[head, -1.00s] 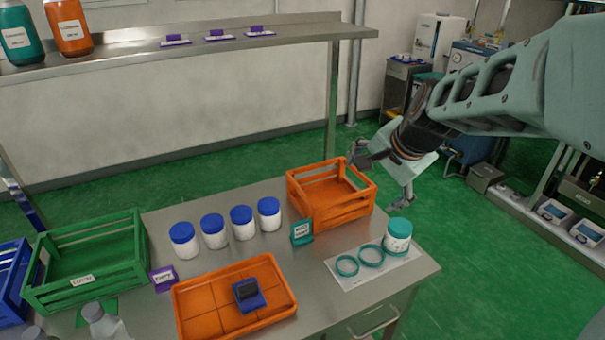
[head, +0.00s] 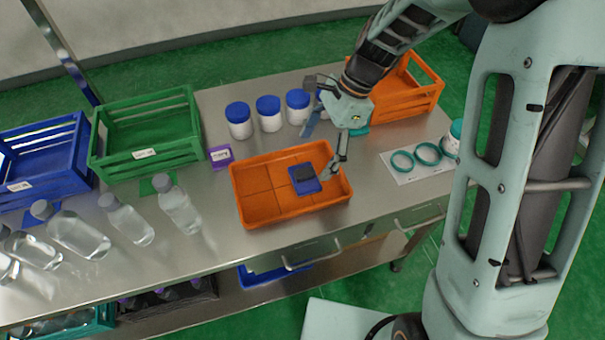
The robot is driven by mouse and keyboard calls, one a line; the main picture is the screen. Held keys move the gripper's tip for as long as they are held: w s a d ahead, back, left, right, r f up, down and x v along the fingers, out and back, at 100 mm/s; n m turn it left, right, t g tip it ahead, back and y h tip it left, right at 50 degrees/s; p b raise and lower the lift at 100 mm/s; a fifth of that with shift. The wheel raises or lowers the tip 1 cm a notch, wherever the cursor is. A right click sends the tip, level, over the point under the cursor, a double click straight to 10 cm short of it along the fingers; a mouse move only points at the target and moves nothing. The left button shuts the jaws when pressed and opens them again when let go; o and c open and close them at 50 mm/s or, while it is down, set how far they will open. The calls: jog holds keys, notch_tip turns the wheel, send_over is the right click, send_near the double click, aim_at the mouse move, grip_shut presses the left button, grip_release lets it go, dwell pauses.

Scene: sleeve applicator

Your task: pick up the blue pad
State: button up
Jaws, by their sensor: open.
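The blue pad (head: 307,188) is a small blue square with a dark block on top. It lies in the right part of the shallow orange tray (head: 262,208) on the metal table. My gripper (head: 321,152) is open and empty, with its fingers spread wide. It hangs over the tray's back right side, just behind and above the pad. One finger reaches down beside the pad's right edge in the picture; I cannot tell whether it touches. The other finger is farther back, near the white jars.
Several white jars with blue lids (head: 269,113) stand behind the tray. An orange crate (head: 403,105) is at the back right, teal rings (head: 427,154) at the right. A green crate (head: 146,133), a purple sign (head: 220,156) and clear bottles (head: 180,208) are to the left.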

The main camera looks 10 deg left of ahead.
aim_at(304, 172)
jog(key=x, duration=0.7)
jog(key=shift+f, duration=0.25)
jog(key=shift+c, duration=0.7)
jog(key=c, duration=1.2)
jog(key=shift+r, duration=0.1)
